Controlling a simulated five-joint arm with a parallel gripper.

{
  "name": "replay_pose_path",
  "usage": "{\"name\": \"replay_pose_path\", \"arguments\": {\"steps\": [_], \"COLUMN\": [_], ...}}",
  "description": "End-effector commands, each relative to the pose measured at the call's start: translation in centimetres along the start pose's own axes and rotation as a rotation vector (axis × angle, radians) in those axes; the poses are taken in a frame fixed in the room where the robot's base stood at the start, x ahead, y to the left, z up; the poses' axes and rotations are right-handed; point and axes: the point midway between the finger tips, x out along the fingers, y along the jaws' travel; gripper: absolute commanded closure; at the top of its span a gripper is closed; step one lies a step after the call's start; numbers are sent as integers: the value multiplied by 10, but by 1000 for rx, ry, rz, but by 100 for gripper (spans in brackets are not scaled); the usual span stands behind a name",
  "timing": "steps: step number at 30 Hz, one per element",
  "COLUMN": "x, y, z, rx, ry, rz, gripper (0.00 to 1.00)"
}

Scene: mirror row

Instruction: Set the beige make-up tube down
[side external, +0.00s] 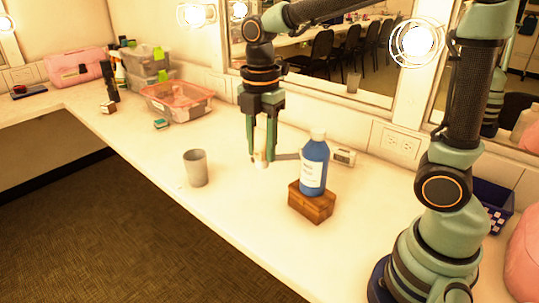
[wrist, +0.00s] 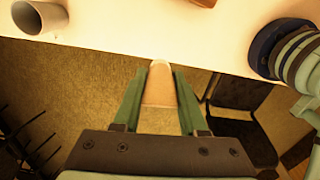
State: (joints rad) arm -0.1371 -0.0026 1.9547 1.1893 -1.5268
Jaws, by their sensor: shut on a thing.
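The beige make-up tube (side external: 261,144) is held upright between the fingers of my gripper (side external: 261,158), over the middle of the white counter (side external: 230,215). Its pale lower end shows below the fingertips. I cannot tell whether that end touches the counter. In the wrist view the tube (wrist: 160,90) sits between the two green fingers of my gripper (wrist: 160,72), its rounded end pointing away from the camera. The fingers hide part of its sides.
A blue bottle (side external: 314,165) stands on a wooden block (side external: 311,203) right of my gripper. A small white clock-like box (side external: 344,157) is behind it. A grey cup (side external: 195,169) stands to the left, near the front edge. Clear bins (side external: 177,103) are farther back. The front counter is clear.

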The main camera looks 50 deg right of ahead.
Motion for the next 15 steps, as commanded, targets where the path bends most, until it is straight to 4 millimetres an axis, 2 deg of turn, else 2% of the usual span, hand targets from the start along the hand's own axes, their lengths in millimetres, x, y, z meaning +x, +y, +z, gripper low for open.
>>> {"name": "replay_pose_path", "arguments": {"steps": [5, 9, 15], "x": [-7, -10, -7], "y": [30, 64, 103], "z": [18, 43, 81], "rx": [22, 46, 76], "ry": [0, 0, 0], "rz": [-1, -2, -2], "gripper": [100, 100, 100]}}
